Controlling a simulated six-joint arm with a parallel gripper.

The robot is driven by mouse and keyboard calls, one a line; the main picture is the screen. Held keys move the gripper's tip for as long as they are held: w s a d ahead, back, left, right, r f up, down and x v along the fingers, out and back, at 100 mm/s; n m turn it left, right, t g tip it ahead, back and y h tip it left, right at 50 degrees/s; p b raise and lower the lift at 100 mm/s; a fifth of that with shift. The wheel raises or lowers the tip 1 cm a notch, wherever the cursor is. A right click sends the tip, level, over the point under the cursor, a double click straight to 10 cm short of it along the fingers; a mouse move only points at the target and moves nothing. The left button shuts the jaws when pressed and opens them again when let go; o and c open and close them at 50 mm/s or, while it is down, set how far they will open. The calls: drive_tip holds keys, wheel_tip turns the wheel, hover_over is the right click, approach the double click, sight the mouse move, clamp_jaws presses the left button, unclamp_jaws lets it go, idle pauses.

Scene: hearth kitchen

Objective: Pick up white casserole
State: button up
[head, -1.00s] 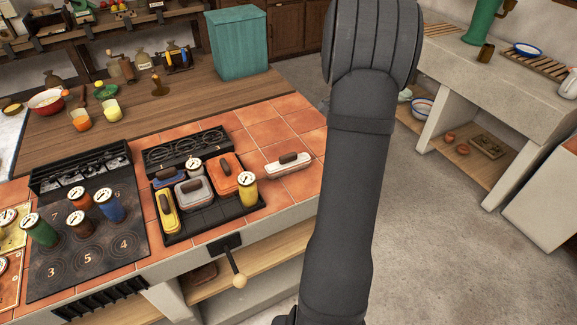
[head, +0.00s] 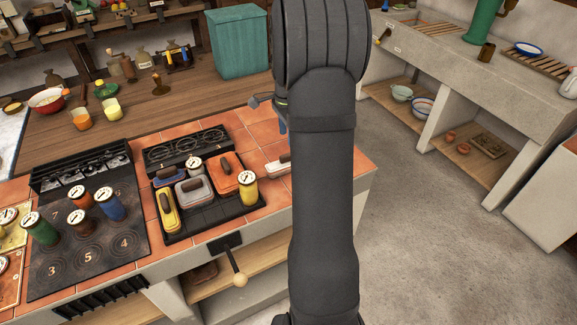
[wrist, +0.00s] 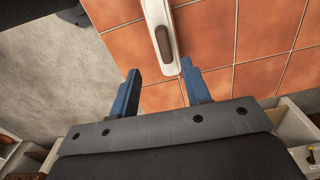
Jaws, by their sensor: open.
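The white casserole (head: 277,168) has a brown handle on its lid and sits on the terracotta tiles right of the stove tray. In the head view my arm hides its right part. In the wrist view the white casserole (wrist: 157,12) lies at the top centre, cut off by the frame edge. My gripper (wrist: 163,82) is open and empty, its blue fingers apart on the near side of the casserole's end. In the head view only a bit of a blue finger shows beside my arm.
A black tray (head: 215,217) holds yellow, grey, orange and blue casseroles and canisters, close left of the white casserole. A teal box (head: 240,42) stands on the wooden counter behind. The tiles around the white casserole are mostly clear, with the counter edge (head: 372,170) on the right.

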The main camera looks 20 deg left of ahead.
wheel_tip(320, 180, down, 4)
drive_tip(key=shift+r, duration=0.15)
drive_tip(key=shift+w+f, duration=0.25)
drive_tip(key=shift+f, duration=1.1)
drive_tip(key=shift+w+f, duration=0.2)
drive_tip(key=shift+f, duration=1.15)
clamp_jaws()
